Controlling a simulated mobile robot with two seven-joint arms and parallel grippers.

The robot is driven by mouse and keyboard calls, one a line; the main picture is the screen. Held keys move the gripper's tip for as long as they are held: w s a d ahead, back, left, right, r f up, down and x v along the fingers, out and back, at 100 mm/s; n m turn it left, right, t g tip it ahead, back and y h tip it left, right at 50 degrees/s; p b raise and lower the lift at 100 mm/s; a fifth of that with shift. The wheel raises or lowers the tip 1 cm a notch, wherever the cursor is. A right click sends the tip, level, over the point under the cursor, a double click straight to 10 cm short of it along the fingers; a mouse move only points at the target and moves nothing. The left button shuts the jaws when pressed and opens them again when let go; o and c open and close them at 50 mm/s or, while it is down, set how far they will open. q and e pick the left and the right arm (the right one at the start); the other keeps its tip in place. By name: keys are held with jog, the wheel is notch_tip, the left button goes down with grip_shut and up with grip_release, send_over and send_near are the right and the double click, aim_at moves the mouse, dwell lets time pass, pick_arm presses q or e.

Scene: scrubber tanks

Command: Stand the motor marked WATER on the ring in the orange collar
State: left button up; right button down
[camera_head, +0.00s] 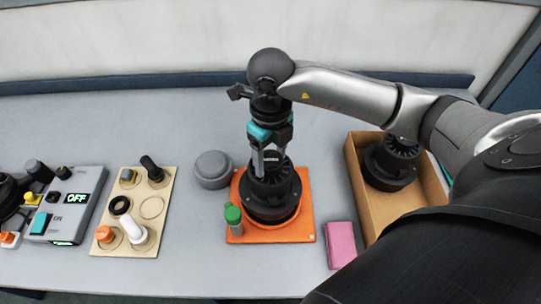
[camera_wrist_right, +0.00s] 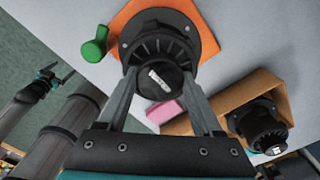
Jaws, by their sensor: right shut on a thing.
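A black finned motor (camera_head: 268,190) stands upright, or nearly so, at the orange collar (camera_head: 302,233); I cannot tell whether it rests fully on the ring. A small pale label shows on its cap, too small to read surely. My right gripper (camera_head: 270,165) points down, shut on the cap. In the right wrist view the motor (camera_wrist_right: 165,45) shows between the two fingers (camera_wrist_right: 160,90), over the orange plate (camera_wrist_right: 122,17). A second black motor (camera_head: 390,165) is in the cardboard box. At the left edge of the wrist view is what looks like my left gripper (camera_wrist_right: 45,78); its fingers are unclear.
A green-topped peg (camera_head: 233,215) stands at the collar's left. A grey round lid (camera_head: 213,169) lies behind it, a pink block (camera_head: 341,245) to its right. The box (camera_head: 360,195) stands right. A beige board (camera_head: 165,190) with small parts and a grey switch box (camera_head: 75,205) are left.

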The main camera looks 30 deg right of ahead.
jog(key=shift+f+b, duration=0.6)
jog(key=shift+b, duration=0.2)
dwell(1.4)
jog(key=shift+c, duration=2.2)
grip_release()
jog(key=o, duration=0.4)
jog(key=shift+o, duration=0.2)
jog(key=shift+s+f, duration=0.1)
jog(key=shift+f, duration=0.1)
jog(key=shift+r, duration=0.2)
jog(key=shift+r+p, duration=2.5)
jog(key=shift+r, duration=0.95)
